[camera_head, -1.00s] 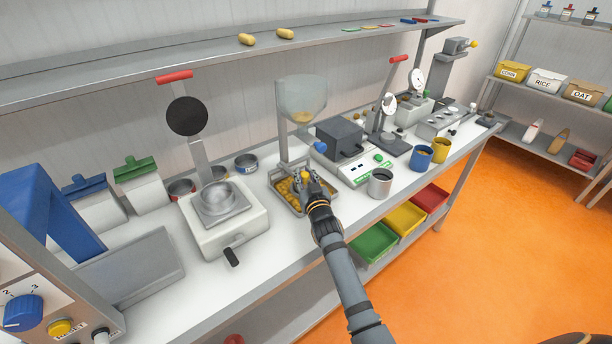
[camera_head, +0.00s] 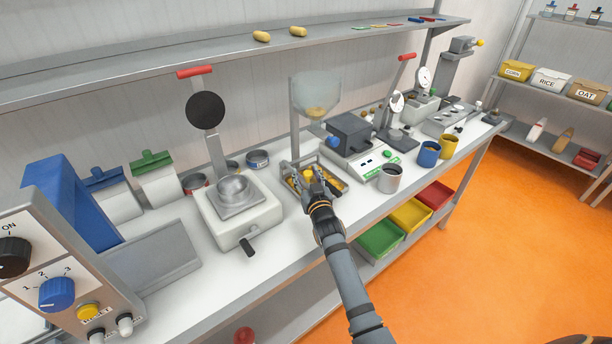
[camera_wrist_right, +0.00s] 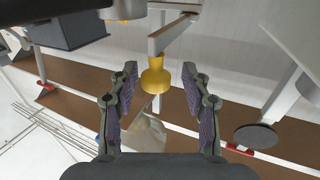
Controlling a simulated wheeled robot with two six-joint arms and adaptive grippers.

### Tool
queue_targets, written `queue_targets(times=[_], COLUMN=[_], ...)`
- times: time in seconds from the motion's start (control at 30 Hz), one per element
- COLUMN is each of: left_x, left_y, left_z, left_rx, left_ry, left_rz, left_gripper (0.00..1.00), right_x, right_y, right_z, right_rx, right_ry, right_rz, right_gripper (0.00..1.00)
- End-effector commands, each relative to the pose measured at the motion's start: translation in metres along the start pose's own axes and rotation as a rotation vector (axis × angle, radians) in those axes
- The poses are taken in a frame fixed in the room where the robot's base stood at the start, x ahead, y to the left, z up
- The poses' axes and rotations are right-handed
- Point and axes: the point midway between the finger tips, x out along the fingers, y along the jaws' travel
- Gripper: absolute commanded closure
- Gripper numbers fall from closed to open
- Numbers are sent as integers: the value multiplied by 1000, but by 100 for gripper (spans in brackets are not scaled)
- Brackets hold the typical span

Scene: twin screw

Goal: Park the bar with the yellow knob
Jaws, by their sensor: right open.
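A yellow knob (camera_wrist_right: 155,76) with a flared end shows in the right wrist view, on the end of a grey bar (camera_wrist_right: 172,34). It lies between the two open fingers of my right gripper (camera_wrist_right: 160,105), with a gap visible on each side. In the head view, my right gripper (camera_head: 308,172) is over the metal tray (camera_head: 340,191) below the clear hopper (camera_head: 316,98), with yellow visible between its fingers. The gripper hides most of the bar and knob there. My left gripper is not in view.
A press with a red handle (camera_head: 197,72) stands left of the tray. A scale with a grey box (camera_head: 350,132) and a grey cup (camera_head: 390,179) stand close on the right. Blue (camera_head: 429,154) and yellow mugs (camera_head: 449,147) are farther right.

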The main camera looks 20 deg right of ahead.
Motion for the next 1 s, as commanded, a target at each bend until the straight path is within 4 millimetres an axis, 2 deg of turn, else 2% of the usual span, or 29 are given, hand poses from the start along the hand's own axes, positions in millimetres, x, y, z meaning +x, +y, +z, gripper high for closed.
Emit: queue_targets(times=[0.3,0.4,0.53,1.0], left_x=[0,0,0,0], left_y=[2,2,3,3], left_z=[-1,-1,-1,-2], left_rx=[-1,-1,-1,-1], left_ry=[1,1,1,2], left_rz=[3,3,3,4], left_gripper=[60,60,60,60], right_x=[-56,-68,-73,-73], right_y=[-2,-2,-2,-2], right_z=[2,2,1,1], right_rx=[4,3,1,1], right_ry=[-4,-4,-2,-2], right_rz=[0,-1,-1,-1], right_gripper=[52,52,52,52])
